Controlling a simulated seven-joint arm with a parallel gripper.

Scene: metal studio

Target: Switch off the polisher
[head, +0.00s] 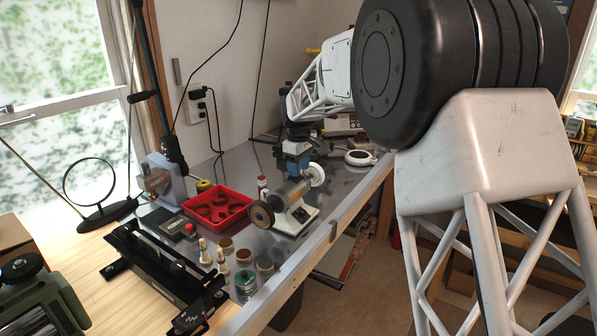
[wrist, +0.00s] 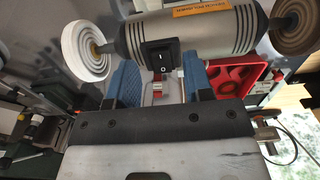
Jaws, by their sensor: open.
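The polisher (head: 292,194) stands on the metal bench top in the head view, with a brown wheel at its near end and a white wheel at its far end. In the wrist view its silver body (wrist: 205,32) lies across the top. A black rocker switch (wrist: 161,59) marked I and O sits on the body's side facing me; which side is pressed is hard to tell. My gripper (head: 293,170) is close beside the polisher, behind it in the head view. Its blue fingers (wrist: 159,78) are open and empty, one on each side of the switch. I cannot tell whether they touch the polisher.
Several small jars and pots, including a green one (head: 245,278), stand in front. A ring-shaped white object (head: 360,158) lies behind to the right. A black rail fixture (head: 160,265) borders the near left.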

